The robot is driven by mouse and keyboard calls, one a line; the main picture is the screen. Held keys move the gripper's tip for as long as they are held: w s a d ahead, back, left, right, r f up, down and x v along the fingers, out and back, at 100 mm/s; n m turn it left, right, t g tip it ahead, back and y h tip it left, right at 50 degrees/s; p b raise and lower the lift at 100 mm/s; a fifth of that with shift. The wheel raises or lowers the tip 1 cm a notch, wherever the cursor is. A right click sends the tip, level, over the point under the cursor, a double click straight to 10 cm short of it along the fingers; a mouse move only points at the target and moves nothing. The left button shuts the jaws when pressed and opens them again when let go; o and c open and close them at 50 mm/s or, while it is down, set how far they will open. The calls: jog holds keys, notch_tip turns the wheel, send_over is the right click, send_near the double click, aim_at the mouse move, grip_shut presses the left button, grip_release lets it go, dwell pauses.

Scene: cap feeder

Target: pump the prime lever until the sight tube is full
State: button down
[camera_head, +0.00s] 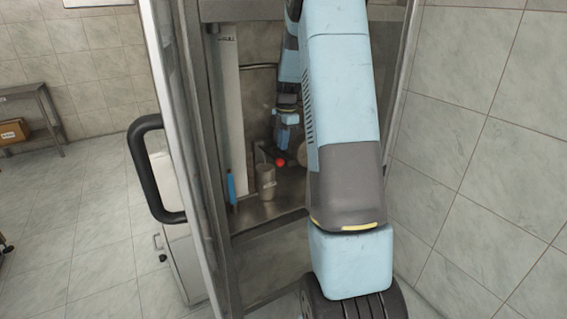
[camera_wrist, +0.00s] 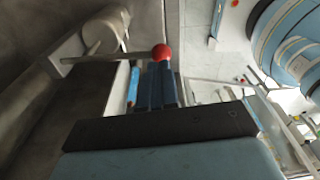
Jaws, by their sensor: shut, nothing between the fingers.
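The prime lever shows in the wrist view as a thin grey rod (camera_wrist: 110,57) ending in a red ball knob (camera_wrist: 162,52). In the head view the red knob (camera_head: 280,162) is inside the cabinet, just below my gripper (camera_head: 282,145). My gripper (camera_wrist: 158,72) is shut and empty, with its dark blue fingers at the knob in the wrist view; whether they touch it I cannot tell. A narrow upright strip, blue low down (camera_head: 231,187), stands at the cabinet's left and looks like the sight tube. Its fill level is unclear.
A grey cylindrical cup (camera_head: 266,180) stands on the cabinet's metal shelf (camera_head: 262,214). The open glass door with a black handle (camera_head: 146,165) is at the left. A pale round part (camera_wrist: 100,32) sits by the lever's other end. A tiled wall (camera_head: 480,130) is close at the right.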

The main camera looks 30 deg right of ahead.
aim_at(282, 163)
jog(key=shift+a+f, duration=0.15)
jog(key=shift+f, duration=1.05)
jog(key=shift+a+f, duration=0.1)
jog(key=shift+f, duration=1.05)
jog(key=shift+f, duration=2.2)
jog(key=shift+d, duration=0.1)
jog(key=d, duration=0.1)
jog(key=d+r, duration=0.1)
jog(key=shift+w+d, duration=0.15)
jog(key=shift+d, duration=0.25)
